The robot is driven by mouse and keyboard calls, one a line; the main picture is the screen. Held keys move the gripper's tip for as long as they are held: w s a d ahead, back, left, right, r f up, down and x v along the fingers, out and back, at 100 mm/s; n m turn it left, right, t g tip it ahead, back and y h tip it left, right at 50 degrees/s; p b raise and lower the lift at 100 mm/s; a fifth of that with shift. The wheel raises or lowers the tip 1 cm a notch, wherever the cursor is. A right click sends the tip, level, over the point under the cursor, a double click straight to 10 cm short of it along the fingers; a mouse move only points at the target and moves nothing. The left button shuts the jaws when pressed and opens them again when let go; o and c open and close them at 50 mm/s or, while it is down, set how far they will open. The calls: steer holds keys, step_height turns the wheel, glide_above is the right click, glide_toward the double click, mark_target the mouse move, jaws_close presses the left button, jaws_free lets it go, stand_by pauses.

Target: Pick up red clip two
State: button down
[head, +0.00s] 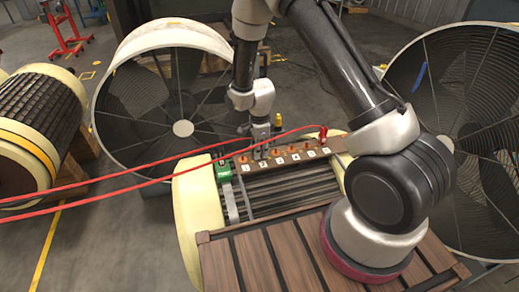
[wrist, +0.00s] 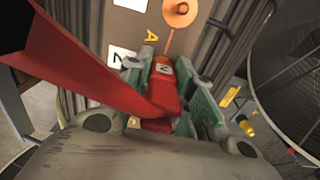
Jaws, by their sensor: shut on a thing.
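My gripper (head: 261,151) points down over the left part of a brown terminal strip (head: 285,163) with orange round terminals and white labels. In the wrist view the gripper (wrist: 166,92) has its greenish fingers on both sides of a red clip with a small numbered label (wrist: 163,74), and it is shut on it. A thick red cable (wrist: 85,65) runs from this clip toward the upper left. The clip is hidden by the fingers in the head view. Another red clip (head: 323,132) stands at the strip's right end.
Red cables (head: 120,180) stretch in from the left across the work area. A green block (head: 223,170) sits at the strip's left end. Large fan housings (head: 130,45) stand behind and at right. A wooden slatted deck (head: 270,262) lies in front.

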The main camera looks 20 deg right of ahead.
step_height(320, 180, up, 10)
stand_by(0.6)
stand_by(0.8)
